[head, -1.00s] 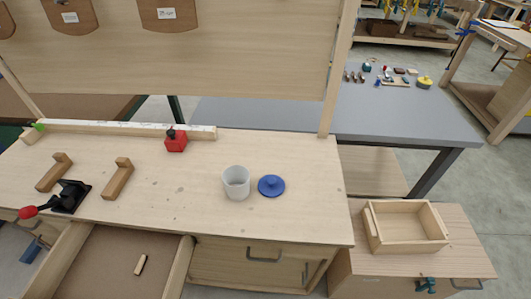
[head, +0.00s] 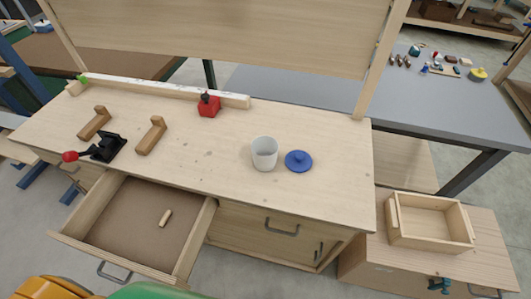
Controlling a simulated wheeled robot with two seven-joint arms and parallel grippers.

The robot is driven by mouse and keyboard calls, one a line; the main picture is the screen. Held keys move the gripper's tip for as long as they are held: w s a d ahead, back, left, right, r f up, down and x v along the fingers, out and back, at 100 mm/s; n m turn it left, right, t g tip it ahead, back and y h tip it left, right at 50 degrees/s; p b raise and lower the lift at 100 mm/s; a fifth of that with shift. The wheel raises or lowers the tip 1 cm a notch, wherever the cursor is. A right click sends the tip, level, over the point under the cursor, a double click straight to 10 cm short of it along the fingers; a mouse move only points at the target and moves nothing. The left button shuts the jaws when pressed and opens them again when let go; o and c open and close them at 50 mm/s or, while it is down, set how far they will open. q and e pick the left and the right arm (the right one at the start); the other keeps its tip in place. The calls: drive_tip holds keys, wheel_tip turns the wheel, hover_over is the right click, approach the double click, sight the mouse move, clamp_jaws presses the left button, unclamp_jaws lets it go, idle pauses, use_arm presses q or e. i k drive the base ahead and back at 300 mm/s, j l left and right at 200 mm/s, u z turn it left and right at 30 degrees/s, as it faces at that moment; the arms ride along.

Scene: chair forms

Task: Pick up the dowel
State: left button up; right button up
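A short, light wooden dowel (head: 165,217) lies in the open drawer (head: 101,201) of the workbench. It rests on the drawer's brown bottom, right of the middle, and nothing covers it. Neither of my grippers shows in the head view.
On the bench (head: 212,160) are a white cup (head: 264,153), a blue lid (head: 298,161), a red block (head: 209,105), two L-shaped wooden pieces and a black clamp (head: 107,147) with a red knob. A wooden box (head: 430,219) stands at right. Yellow and green shapes show at the bottom edge.

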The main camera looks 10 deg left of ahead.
sight(162, 223)
drive_tip(key=u, duration=1.7)
